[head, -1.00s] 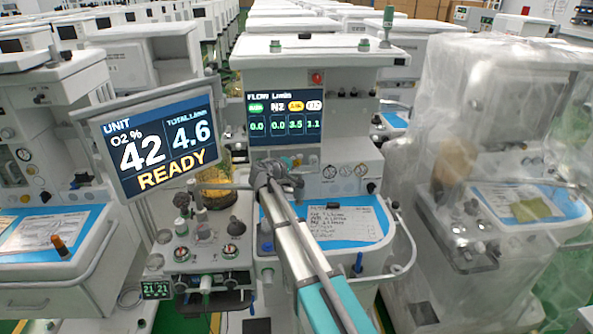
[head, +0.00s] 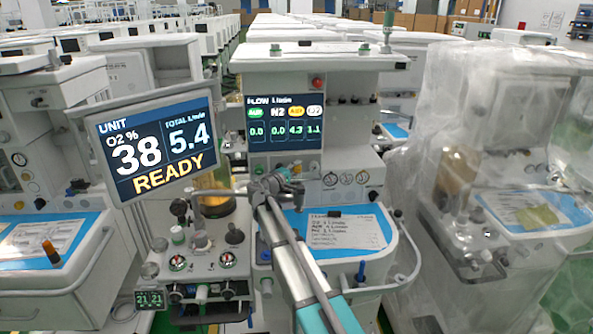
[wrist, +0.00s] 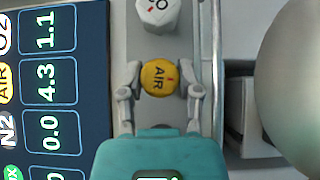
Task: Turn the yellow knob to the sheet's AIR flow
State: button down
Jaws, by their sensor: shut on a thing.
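The yellow knob (wrist: 156,72), marked AIR with a small red mark, sits between the two fingers of my gripper (wrist: 161,88) in the wrist view. The fingers are shut on its sides. In the head view my gripper (head: 276,184) reaches the panel below the flow screen (head: 284,122) and hides the knob. The flow screen reads AIR 4.3 and O2 1.1, with the other two at 0.0; it also shows in the wrist view (wrist: 52,117). The sheet (head: 346,232) lies on the blue tray, its small lines blurred; the AIR line looks like 4 L/min.
A white O2 knob (wrist: 157,14) sits close beside the yellow knob. A tilted monitor (head: 158,146) at left reads O2 38 %, total 5.4, READY. A large pale rounded part (wrist: 295,80) fills the wrist view's right side. A plastic-covered cart (head: 480,150) stands at right.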

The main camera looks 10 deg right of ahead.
jog(key=c, duration=0.6)
grip_release()
jog(key=shift+s, duration=0.1)
jog(key=v, duration=1.2)
